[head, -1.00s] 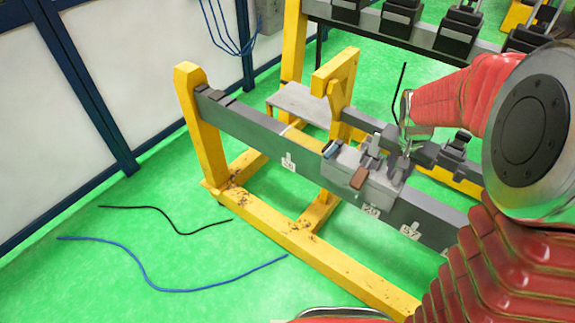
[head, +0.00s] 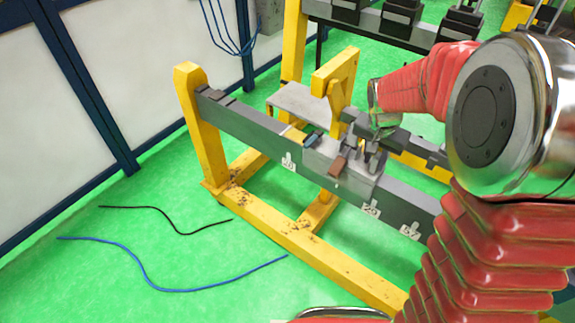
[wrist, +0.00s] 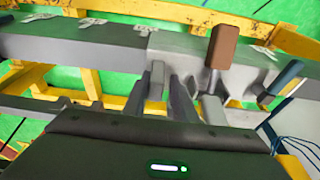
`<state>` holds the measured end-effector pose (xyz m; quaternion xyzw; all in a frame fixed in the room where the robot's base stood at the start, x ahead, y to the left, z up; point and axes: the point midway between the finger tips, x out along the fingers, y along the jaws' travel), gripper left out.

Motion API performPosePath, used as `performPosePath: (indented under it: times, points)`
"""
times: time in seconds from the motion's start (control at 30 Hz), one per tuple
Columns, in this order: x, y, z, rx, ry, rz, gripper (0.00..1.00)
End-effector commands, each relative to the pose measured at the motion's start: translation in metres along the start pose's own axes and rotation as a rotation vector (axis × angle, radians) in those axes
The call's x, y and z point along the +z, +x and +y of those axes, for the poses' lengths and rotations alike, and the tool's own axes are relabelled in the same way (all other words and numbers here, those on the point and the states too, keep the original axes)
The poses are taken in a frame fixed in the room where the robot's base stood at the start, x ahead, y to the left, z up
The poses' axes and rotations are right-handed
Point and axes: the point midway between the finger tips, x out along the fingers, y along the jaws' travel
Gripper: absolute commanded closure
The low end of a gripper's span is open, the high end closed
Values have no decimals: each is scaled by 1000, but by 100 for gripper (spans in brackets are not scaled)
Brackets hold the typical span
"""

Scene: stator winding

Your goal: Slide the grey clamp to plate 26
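The grey clamp (head: 325,155) sits on the long dark grey beam (head: 245,125), with a brown handle on its front and a blue handle at its left end. It also shows in the wrist view (wrist: 182,48). My gripper (wrist: 160,90) is over the clamp, its dark fingers on either side of a light grey upright post of the clamp. In the head view the fingers are partly hidden behind clamp parts. A white number plate (head: 288,162), its digits too small to read surely, is on the beam's front just left of the clamp.
Two more number plates (head: 371,208) and (head: 410,232) are right of the clamp. The beam to the left is clear up to a dark block (head: 215,95) at the yellow end post (head: 200,125). A yellow bracket (head: 338,80) rises behind.

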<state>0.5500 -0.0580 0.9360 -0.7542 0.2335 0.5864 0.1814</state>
Motion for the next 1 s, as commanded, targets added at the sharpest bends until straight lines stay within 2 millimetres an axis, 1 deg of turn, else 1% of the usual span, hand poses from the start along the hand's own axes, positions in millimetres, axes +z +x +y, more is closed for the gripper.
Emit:
performPosePath:
  times: [0.03,0.8,1.0]
  points:
    - [0,0,-5,-2,-1,1,78]
    - [0,0,-58,-2,-2,2,78]
    - [0,0,-62,-1,0,2,78]
